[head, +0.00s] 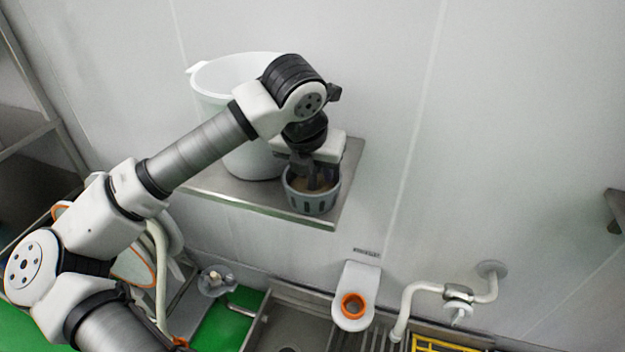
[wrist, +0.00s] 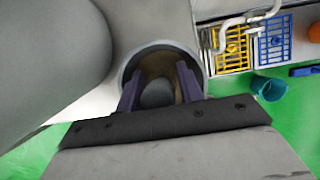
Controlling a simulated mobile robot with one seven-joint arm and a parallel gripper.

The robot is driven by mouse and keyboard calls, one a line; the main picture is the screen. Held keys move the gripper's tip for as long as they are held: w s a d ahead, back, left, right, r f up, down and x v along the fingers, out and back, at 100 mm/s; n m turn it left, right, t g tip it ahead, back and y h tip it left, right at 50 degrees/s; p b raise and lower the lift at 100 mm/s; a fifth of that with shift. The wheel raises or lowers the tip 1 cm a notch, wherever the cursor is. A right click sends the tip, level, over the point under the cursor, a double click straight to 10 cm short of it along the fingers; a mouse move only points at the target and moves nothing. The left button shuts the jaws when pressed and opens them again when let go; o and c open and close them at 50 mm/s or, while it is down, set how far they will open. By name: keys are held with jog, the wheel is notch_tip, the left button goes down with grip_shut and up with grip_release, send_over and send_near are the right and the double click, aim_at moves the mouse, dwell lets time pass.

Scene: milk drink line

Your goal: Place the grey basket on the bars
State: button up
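The grey basket (head: 312,202), a small round slotted cup, stands at the right front corner of the steel wall shelf (head: 277,210). My gripper (head: 314,178) points down right over it, with its fingers reaching into the basket's mouth. In the wrist view the basket's rim (wrist: 160,46) rings the two dark fingers, which stand well apart. A rounded grey shape shows between them; I cannot tell what it is. Whether a finger touches the basket wall is unclear. Metal bars (head: 376,338) lie low down, beside the sink and below the white wall bracket.
A large white bucket (head: 225,95) stands on the shelf, close left of the basket. A white bracket with an orange ring (head: 352,305) and a white pipe (head: 425,290) are on the wall below. A yellow rack (head: 440,344) lies at the lower right.

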grip_shut()
